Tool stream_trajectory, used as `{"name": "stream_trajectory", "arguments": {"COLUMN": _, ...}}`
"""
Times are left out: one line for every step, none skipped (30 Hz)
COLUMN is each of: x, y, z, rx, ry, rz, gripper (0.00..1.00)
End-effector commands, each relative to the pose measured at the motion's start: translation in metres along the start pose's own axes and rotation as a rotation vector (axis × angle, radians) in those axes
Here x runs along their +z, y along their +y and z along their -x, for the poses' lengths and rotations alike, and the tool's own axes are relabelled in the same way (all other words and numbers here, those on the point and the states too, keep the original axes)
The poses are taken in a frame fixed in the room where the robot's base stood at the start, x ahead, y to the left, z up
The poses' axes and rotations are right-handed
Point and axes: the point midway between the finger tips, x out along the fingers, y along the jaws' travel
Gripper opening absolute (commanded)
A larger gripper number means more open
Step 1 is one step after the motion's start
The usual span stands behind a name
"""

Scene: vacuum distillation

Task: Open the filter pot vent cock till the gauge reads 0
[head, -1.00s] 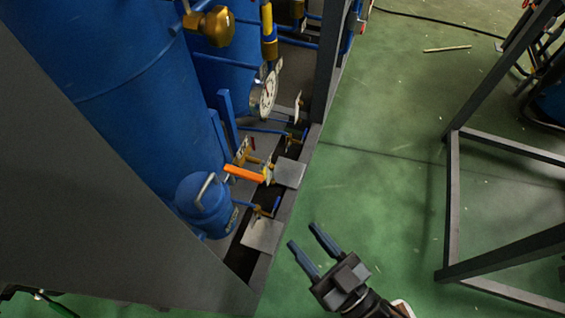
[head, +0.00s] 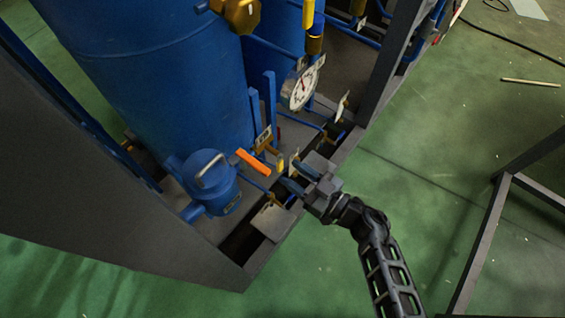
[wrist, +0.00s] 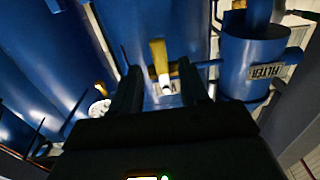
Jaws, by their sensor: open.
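The filter pot (head: 205,182) is a small blue vessel with a grey handle on its lid, beside the big blue tank; its FILTER label shows upside down at the right of the wrist view (wrist: 255,62). An orange lever (head: 251,161) sticks out just right of the pot. In the wrist view a yellow-orange handle with a pale end (wrist: 159,60) lies beyond and between my fingers. My gripper (head: 289,173) is open and empty, its fingers pointing at the small valves. The white round gauge (head: 303,88) stands above; its reading is too small to tell.
A blue tank (head: 150,70) rises behind the valves. A dark frame post (head: 388,60) stands right of the gauge, and grey plates (head: 273,221) lie along the skid edge.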

Motion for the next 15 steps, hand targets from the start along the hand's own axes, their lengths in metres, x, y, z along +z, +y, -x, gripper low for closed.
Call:
{"name": "stream_trajectory", "arguments": {"x": 0.001, "y": 0.000, "z": -0.009, "rx": -0.003, "ry": 0.002, "rz": 0.002, "gripper": 0.45}}
{"name": "stream_trajectory", "arguments": {"x": 0.001, "y": 0.000, "z": -0.014, "rx": -0.003, "ry": 0.001, "rz": 0.002, "gripper": 0.45}}
{"name": "stream_trajectory", "arguments": {"x": 0.001, "y": 0.000, "z": -0.020, "rx": -0.003, "ry": 0.002, "rz": 0.003, "gripper": 0.45}}
{"name": "stream_trajectory", "arguments": {"x": 0.001, "y": 0.000, "z": -0.024, "rx": -0.002, "ry": 0.001, "rz": 0.003, "gripper": 0.45}}
{"name": "stream_trajectory", "arguments": {"x": 0.001, "y": 0.000, "z": -0.028, "rx": -0.002, "ry": 0.001, "rz": 0.003, "gripper": 0.45}}
{"name": "stream_trajectory", "arguments": {"x": 0.001, "y": 0.000, "z": -0.033, "rx": -0.002, "ry": 0.001, "rz": 0.003, "gripper": 0.45}}
{"name": "stream_trajectory", "arguments": {"x": 0.001, "y": 0.000, "z": -0.036, "rx": -0.001, "ry": 0.001, "rz": 0.002, "gripper": 0.45}}
{"name": "stream_trajectory", "arguments": {"x": 0.001, "y": 0.000, "z": -0.039, "rx": -0.001, "ry": 0.002, "rz": 0.002, "gripper": 0.45}}
{"name": "stream_trajectory", "arguments": {"x": 0.001, "y": 0.000, "z": -0.042, "rx": -0.001, "ry": 0.002, "rz": 0.002, "gripper": 0.45}}
{"name": "stream_trajectory", "arguments": {"x": 0.001, "y": 0.000, "z": -0.044, "rx": -0.001, "ry": 0.001, "rz": 0.002, "gripper": 0.45}}
{"name": "stream_trajectory", "arguments": {"x": 0.001, "y": 0.000, "z": -0.045, "rx": 0.000, "ry": 0.001, "rz": 0.002, "gripper": 0.45}}
{"name": "stream_trajectory", "arguments": {"x": 0.000, "y": 0.000, "z": -0.047, "rx": 0.001, "ry": 0.001, "rz": 0.001, "gripper": 0.45}}
{"name": "stream_trajectory", "arguments": {"x": 0.000, "y": 0.000, "z": -0.048, "rx": 0.001, "ry": 0.001, "rz": 0.001, "gripper": 0.45}}
{"name": "stream_trajectory", "arguments": {"x": 0.000, "y": 0.000, "z": -0.048, "rx": 0.001, "ry": 0.001, "rz": 0.001, "gripper": 0.45}}
{"name": "stream_trajectory", "arguments": {"x": 0.000, "y": 0.000, "z": -0.049, "rx": 0.001, "ry": 0.001, "rz": 0.000, "gripper": 0.45}}
